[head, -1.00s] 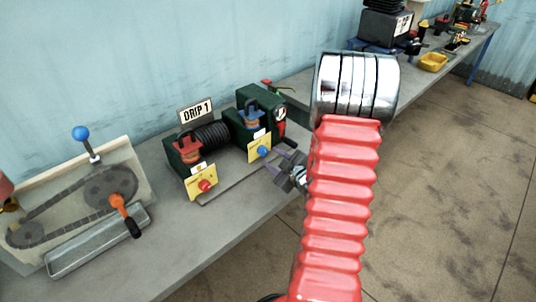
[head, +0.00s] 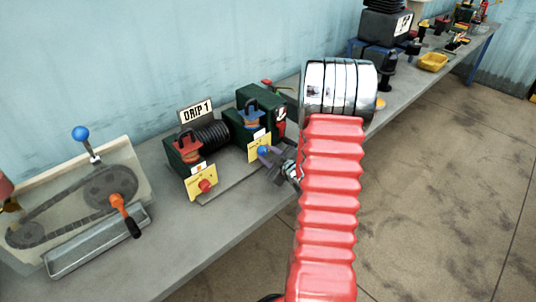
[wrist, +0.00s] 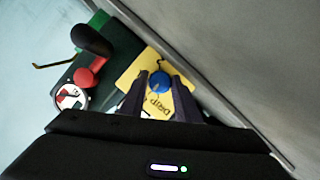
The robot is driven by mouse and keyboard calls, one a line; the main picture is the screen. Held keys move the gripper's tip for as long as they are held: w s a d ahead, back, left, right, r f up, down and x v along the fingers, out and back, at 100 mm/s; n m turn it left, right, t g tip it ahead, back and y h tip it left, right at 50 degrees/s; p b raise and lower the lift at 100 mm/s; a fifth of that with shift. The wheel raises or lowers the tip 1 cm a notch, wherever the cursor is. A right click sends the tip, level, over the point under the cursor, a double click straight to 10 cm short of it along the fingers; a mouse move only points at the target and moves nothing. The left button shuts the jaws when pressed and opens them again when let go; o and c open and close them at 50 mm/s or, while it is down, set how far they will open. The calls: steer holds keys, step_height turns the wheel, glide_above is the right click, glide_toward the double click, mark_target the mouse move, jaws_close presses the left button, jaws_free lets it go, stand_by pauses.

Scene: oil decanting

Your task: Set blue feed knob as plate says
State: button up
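The blue feed knob (head: 263,150) sits on a yellow plate (head: 254,155) on the front of the right dark green unit (head: 243,125). In the wrist view the blue knob (wrist: 160,82) lies between the tips of my gripper's two dark fingers (wrist: 160,88), which are spread apart. A gap shows on at least part of each side; contact is not clear. In the head view my gripper (head: 270,153) is right at the knob and partly covers it. The yellow plate (wrist: 133,78) carries lettering, partly hidden by a finger and too small to read fully.
A red knob (head: 206,186) on another yellow plate is to the left, below the "DRIP 1" sign (head: 195,110). A gauge (wrist: 70,97) and red part (wrist: 88,72) are near the knob in the wrist view. A chain-drive board (head: 75,205) stands further left.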

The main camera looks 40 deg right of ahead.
steer(key=shift+c, duration=0.6)
steer(key=shift+d, duration=0.25)
steer(key=shift+c, duration=0.5)
steer(key=shift+a, duration=0.2)
